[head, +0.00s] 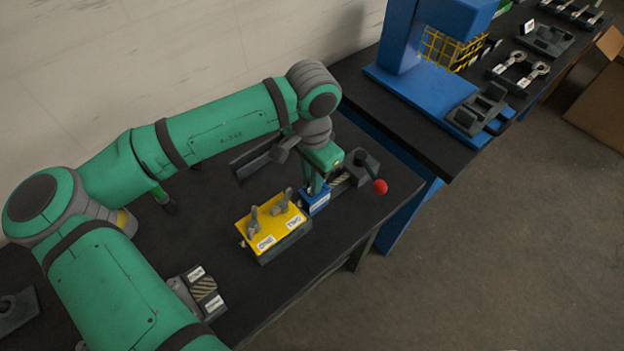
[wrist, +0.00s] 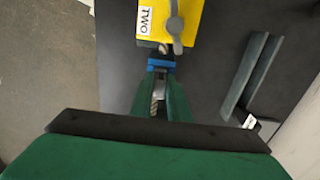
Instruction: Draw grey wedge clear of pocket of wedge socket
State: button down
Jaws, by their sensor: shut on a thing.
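The blue wedge socket (head: 317,205), with a pale label, sits at the right end of the yellow-topped block. It also shows in the wrist view (wrist: 158,66), just beyond my fingertips. My gripper (head: 315,188) points down right beside the socket. In the wrist view its two green fingers (wrist: 160,88) are shut on a small light grey piece, which I take to be the grey wedge (wrist: 160,84). The fingers hide most of it, and I cannot tell how much of it is inside the pocket. A striped rope piece (wrist: 154,106) shows below it between the fingers.
The yellow-topped block (head: 268,243), labelled ONE and TWO, carries two grey wing handles. A red knob (head: 380,187) on a lever stands right of my gripper. A dark channel rail (head: 258,160) lies behind. A labelled block (head: 203,287) sits at front left.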

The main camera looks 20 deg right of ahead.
notch_tip(320, 180, up, 12)
dwell(2.4)
jog(key=shift+r, duration=0.15)
